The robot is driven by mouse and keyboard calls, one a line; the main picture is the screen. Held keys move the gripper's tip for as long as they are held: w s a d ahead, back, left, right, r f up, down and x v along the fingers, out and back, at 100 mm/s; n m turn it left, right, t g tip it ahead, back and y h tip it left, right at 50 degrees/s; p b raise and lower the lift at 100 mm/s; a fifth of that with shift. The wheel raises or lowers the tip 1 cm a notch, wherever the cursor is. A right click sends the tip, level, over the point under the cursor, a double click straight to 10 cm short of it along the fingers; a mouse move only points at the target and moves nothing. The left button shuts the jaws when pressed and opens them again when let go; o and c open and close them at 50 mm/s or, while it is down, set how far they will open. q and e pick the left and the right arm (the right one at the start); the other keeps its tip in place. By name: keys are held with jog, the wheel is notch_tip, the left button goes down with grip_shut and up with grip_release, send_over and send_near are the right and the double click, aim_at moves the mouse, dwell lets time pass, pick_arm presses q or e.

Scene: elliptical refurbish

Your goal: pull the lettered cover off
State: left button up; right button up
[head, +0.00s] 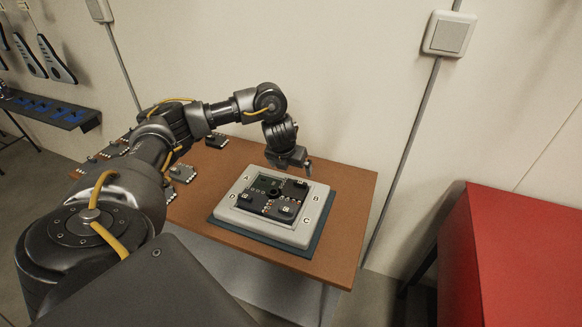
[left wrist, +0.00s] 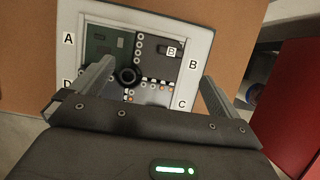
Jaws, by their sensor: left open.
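A light grey lettered frame (head: 262,227), marked A, B, C and D near its corners, lies on a dark blue-grey base on the table. It also shows in the left wrist view (left wrist: 201,42). Inside it are a green board (head: 262,184) by A and dark modules with small white labels, one by B (head: 296,190), others by C and D. A round black knob (left wrist: 128,75) sits in the centre. My left gripper (head: 289,166) is open and empty above the frame's far side. In the wrist view its fingers (left wrist: 156,75) stand apart over the frame; I cannot tell any contact.
The brown table (head: 340,190) has bare room right of the frame. Several small circuit modules (head: 182,173) lie on its left part, partly behind my left arm. The wall stands behind. A red cabinet (head: 520,255) is at the right, apart from the table.

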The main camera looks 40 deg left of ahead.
aim_at(295, 180)
pick_arm(q)
jog(key=x, duration=1.1)
jog(key=shift+d+b, duration=0.15)
jog(key=shift+b, duration=0.2)
jog(key=shift+r, duration=0.1)
jog(key=c, duration=1.5)
